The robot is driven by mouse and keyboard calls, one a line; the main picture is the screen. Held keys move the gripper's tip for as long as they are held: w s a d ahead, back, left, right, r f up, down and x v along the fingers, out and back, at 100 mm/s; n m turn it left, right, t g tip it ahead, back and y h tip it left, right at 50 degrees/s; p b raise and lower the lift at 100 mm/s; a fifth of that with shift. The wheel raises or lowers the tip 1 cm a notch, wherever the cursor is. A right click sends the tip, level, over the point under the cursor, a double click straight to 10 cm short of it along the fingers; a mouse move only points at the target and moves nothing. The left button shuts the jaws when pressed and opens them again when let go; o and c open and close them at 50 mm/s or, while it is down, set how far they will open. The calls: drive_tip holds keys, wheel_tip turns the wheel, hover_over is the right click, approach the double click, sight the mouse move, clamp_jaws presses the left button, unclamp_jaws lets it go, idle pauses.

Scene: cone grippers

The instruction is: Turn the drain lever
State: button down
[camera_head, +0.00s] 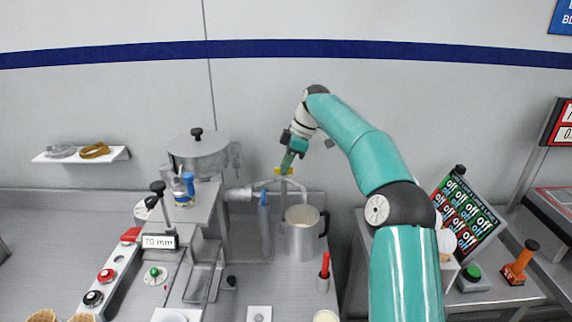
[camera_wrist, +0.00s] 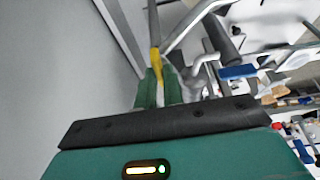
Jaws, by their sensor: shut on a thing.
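The drain lever appears as a yellow handle (camera_head: 284,170) at the upper end of a thin pipe fitting behind the metal jug. My gripper (camera_head: 287,166) is at this yellow handle, reaching down to it from above. In the wrist view the green fingers of my gripper (camera_wrist: 160,88) are closed around the lower part of the yellow handle (camera_wrist: 155,62). Grey pipes run on beyond the handle in the wrist view.
A metal jug (camera_head: 301,238) with a dark handle stands just in front of the fitting. A lidded metal pot (camera_head: 199,154) and a 70 mm sign (camera_head: 160,241) are to the left. A red-handled tool (camera_head: 324,268) stands at the front. A menu board (camera_head: 467,212) is at right.

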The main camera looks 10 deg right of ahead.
drive_tip(key=c, duration=1.5)
unclamp_jaws()
drive_tip(key=shift+v, duration=3.8)
drive_tip(key=shift+a, duration=0.15)
